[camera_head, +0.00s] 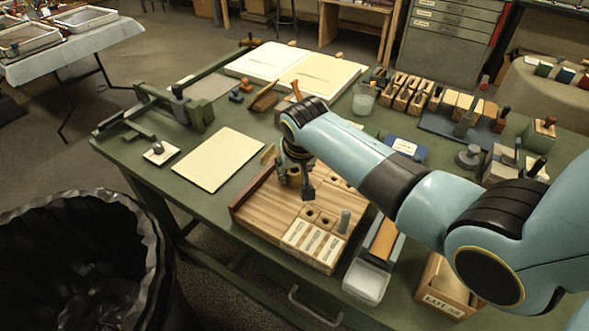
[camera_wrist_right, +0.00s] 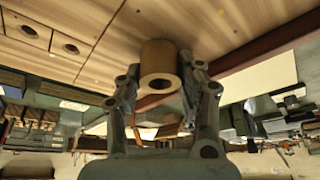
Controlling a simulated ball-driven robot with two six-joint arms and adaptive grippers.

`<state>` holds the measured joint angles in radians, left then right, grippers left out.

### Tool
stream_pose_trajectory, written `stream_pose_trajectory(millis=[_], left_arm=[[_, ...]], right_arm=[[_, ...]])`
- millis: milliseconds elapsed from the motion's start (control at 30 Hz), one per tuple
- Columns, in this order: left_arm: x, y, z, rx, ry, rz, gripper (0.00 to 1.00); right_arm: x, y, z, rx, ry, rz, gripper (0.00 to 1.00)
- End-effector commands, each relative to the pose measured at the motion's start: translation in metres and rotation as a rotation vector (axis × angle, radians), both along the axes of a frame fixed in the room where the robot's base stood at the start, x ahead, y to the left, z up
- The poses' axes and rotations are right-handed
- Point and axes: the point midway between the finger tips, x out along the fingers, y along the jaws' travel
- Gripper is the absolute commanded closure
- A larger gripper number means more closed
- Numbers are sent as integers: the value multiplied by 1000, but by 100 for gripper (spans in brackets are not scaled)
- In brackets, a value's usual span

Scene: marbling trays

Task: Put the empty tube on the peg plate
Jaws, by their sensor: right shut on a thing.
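A brown hollow tube (camera_wrist_right: 158,58) is between the fingers of my right gripper (camera_wrist_right: 160,88) in the wrist view, its open end facing the camera. In the head view my right gripper (camera_head: 297,186) is over the left part of a wooden tray (camera_head: 262,212); the tube is hard to make out there. I cannot tell whether the tube touches the tray floor. A small pale plate with a dark upright peg (camera_head: 160,153) lies on the green table, left of the tray. My left gripper is not in view.
A cream sheet (camera_head: 218,160) lies between the pale plate and the tray. A green clamp-like frame (camera_head: 190,110) stands behind the plate. The tray has holes, labelled blocks and a grey cylinder (camera_head: 344,221). A black-lined bin (camera_head: 85,255) stands at the table's front left.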

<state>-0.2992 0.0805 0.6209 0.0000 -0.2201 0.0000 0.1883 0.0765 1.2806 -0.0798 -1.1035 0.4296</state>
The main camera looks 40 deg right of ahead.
Motion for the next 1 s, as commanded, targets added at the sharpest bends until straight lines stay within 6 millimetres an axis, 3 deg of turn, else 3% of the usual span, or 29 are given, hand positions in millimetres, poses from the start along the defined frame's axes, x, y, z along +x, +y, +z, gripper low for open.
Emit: stream_pose_trajectory(millis=[233, 267, 400, 767, 1000], left_arm=[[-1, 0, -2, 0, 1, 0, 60], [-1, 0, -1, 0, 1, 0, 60], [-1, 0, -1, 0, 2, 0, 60], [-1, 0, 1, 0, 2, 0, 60], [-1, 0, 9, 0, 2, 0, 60]], right_arm=[[0, 0, -4, 0, 0, 0, 100], [0, 0, -3, 0, 0, 0, 60], [0, 0, -3, 0, 0, 0, 41], [-1, 0, 3, 0, 0, 0, 40], [-16, 7, 45, 0, -3, -1, 40]])
